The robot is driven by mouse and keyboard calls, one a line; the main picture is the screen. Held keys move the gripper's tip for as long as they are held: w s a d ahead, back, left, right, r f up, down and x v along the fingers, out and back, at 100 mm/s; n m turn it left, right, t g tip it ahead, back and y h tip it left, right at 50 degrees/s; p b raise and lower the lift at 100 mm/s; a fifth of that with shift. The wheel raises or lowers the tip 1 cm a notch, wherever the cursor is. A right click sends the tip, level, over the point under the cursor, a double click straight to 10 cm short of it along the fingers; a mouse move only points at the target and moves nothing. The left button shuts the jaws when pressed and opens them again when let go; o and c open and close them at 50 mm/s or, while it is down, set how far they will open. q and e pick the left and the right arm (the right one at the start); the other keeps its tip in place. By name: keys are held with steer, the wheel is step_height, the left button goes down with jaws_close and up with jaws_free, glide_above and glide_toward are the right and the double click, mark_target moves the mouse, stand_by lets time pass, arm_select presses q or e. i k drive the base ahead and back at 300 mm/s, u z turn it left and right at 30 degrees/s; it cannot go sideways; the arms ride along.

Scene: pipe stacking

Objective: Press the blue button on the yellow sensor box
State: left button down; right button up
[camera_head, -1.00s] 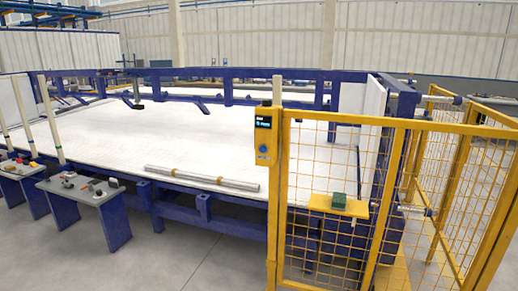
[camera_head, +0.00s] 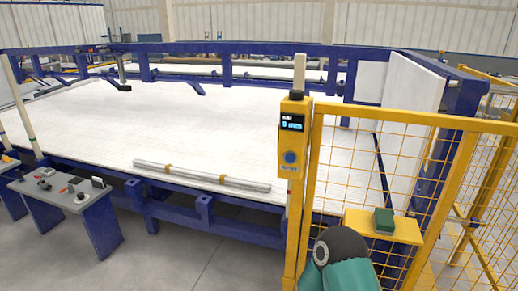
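The yellow sensor box (camera_head: 291,135) is mounted on a yellow fence post, right of the middle of the head view. It has a small dark screen with blue text near its top. The round blue button (camera_head: 290,157) is on its front face below the screen. A teal and black link of my arm shows at the bottom right, below and to the right of the box. No fingers of either gripper are in view, and nothing of mine is seen touching the button.
Yellow mesh fence (camera_head: 370,165) runs right from the post. A yellow shelf (camera_head: 350,222) on it bears a green block (camera_head: 384,221). A large white table (camera_head: 190,120) with a blue frame lies behind. A grey control desk (camera_head: 95,222) stands left. Floor between is clear.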

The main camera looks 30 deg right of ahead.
mark_target(290, 158)
steer(key=z, duration=0.25)
steer(key=i, duration=1.2)
steer(key=z, duration=0.7)
